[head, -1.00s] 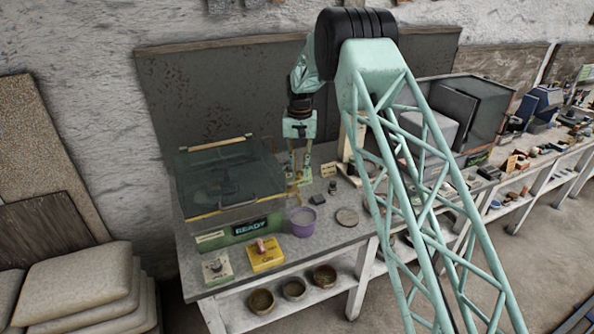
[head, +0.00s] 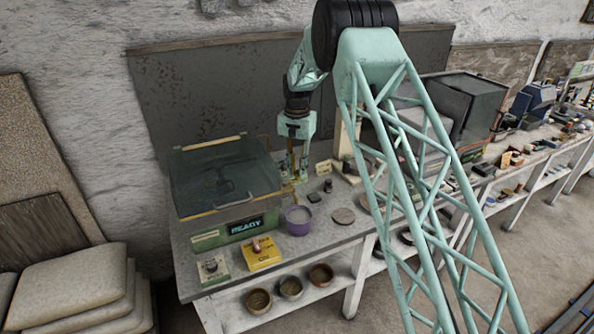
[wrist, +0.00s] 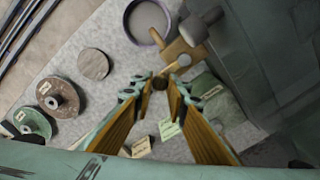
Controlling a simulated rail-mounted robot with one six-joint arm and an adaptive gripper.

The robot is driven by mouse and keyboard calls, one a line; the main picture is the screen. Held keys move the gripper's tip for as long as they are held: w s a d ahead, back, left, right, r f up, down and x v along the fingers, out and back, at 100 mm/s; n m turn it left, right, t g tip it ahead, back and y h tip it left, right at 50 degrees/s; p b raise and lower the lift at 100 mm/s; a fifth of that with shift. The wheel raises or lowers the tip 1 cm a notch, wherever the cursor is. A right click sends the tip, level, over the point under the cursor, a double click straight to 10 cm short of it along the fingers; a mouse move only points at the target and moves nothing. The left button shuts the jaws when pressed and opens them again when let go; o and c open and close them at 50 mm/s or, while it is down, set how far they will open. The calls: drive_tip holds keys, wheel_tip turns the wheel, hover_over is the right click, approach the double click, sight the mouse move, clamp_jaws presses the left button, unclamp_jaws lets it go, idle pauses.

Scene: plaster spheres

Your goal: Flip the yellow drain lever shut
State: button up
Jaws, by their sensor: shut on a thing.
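The yellow drain lever (wrist: 174,66) shows in the wrist view as a thin arm running from a brass-coloured fitting (wrist: 184,48) to a dark round end between my fingertips. My gripper (wrist: 159,84) is shut on that end, its fingers pointing towards the fitting. In the head view my gripper (head: 297,178) hangs down at the right side of the glass-lidded tank (head: 230,228), whose display reads READY. The lever is too small and too covered by my fingers there for its angle to be clear.
A purple bowl (head: 299,222) stands in front of the gripper on the bench; its rim shows in the wrist view (wrist: 130,33). A yellow box (head: 262,254) with a button and a small control box (head: 213,267) stand at the front. Small labels and round discs lie right.

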sight(297, 172)
drive_tip(key=o, duration=0.8)
drive_tip(key=shift+o, duration=0.2)
drive_tip(key=shift+r, duration=0.15)
wheel_tip(297, 172, up, 12)
idle(0.5)
